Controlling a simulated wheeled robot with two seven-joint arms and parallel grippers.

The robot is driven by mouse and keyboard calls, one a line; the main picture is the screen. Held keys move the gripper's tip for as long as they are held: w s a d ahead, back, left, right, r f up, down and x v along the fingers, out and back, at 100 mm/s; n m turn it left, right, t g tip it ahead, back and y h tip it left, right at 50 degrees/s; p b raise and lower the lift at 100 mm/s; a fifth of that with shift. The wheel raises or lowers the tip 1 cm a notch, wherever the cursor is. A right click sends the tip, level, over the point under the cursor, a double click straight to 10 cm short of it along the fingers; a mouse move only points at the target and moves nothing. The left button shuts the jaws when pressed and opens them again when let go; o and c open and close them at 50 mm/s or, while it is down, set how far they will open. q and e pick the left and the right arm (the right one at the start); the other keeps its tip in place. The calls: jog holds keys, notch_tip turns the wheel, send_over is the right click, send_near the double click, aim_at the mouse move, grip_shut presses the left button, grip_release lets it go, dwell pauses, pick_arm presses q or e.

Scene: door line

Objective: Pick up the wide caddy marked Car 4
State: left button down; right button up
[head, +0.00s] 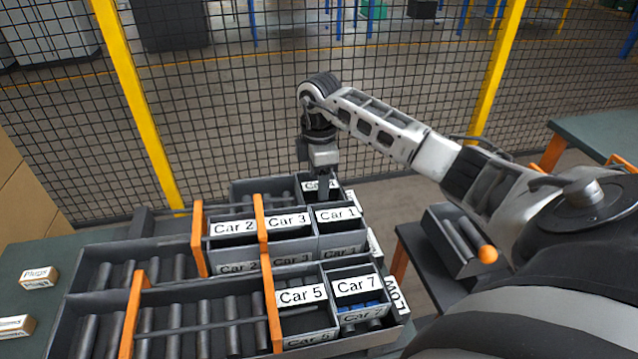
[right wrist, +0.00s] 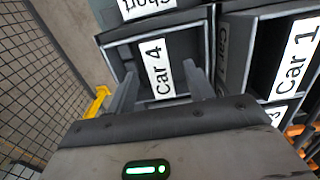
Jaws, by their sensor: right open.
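The Car 4 caddy (head: 310,187) is a dark grey box with a white label, at the far end of the racks in the head view, partly hidden by my right gripper. In the right wrist view the caddy (right wrist: 157,68) shows its label between my fingers. My right gripper (head: 324,184) is open and points down at it. In the right wrist view the gripper (right wrist: 160,85) has one finger on each side of the label. I cannot tell whether the fingers touch the caddy. My left gripper is not in view.
Car 1 (head: 338,213), Car 3 (head: 288,222) and Car 2 (head: 233,228) caddies stand close in front. Car 5 (head: 301,296) and Car 7 (head: 356,287) are in the nearest lane. Orange dividers (head: 266,265) rise between lanes. A mesh fence (head: 230,110) stands behind.

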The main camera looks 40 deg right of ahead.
notch_tip(320, 180, down, 2)
jog(key=shift+f, duration=0.1)
grip_shut()
notch_tip(320, 180, up, 15)
jog(key=p, duration=0.4)
dwell(0.7)
